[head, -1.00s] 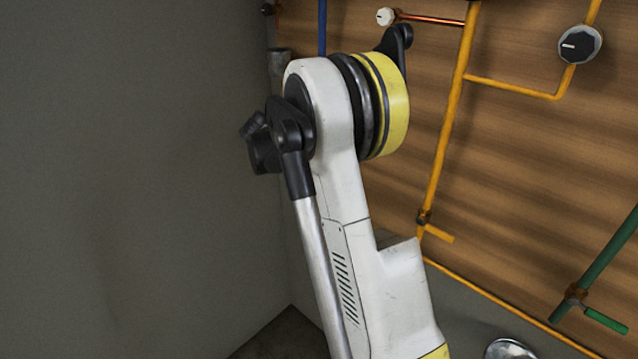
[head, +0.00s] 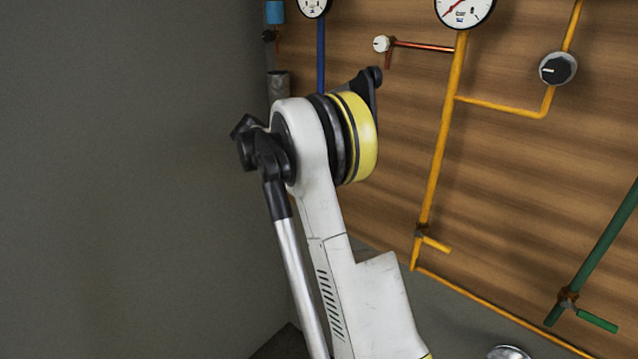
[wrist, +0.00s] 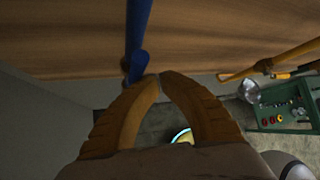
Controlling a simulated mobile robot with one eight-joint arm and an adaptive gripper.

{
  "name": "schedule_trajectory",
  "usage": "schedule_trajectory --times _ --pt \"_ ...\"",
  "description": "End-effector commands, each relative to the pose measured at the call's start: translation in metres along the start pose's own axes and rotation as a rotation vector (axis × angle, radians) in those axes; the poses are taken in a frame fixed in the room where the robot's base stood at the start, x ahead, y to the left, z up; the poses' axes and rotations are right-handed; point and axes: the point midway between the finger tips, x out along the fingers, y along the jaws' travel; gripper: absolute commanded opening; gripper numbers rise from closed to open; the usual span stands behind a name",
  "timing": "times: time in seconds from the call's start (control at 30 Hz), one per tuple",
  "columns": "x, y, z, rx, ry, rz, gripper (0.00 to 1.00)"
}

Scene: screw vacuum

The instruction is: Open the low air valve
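A blue pipe (head: 320,60) runs down the wooden panel in the head view, its lower part hidden behind my arm. In the wrist view the blue pipe (wrist: 138,22) comes down from the top edge to a short blue handle-like end (wrist: 136,68). I cannot tell for certain that this is the low air valve. My gripper (wrist: 160,80) shows only in the wrist view, with its two yellow-brown fingertips almost meeting and nothing seen held between them. The blue end is right by the left fingertip; I cannot tell whether they touch.
A grey wall (head: 120,180) stands left. A green box (wrist: 285,108) shows at right in the wrist view.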

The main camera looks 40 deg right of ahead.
Motion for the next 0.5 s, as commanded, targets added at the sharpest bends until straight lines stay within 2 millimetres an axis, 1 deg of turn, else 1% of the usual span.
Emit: schedule_trajectory --times 0.5 --pt "-0.0100 0.0108 0.0089 0.000 -0.006 0.005 0.00"
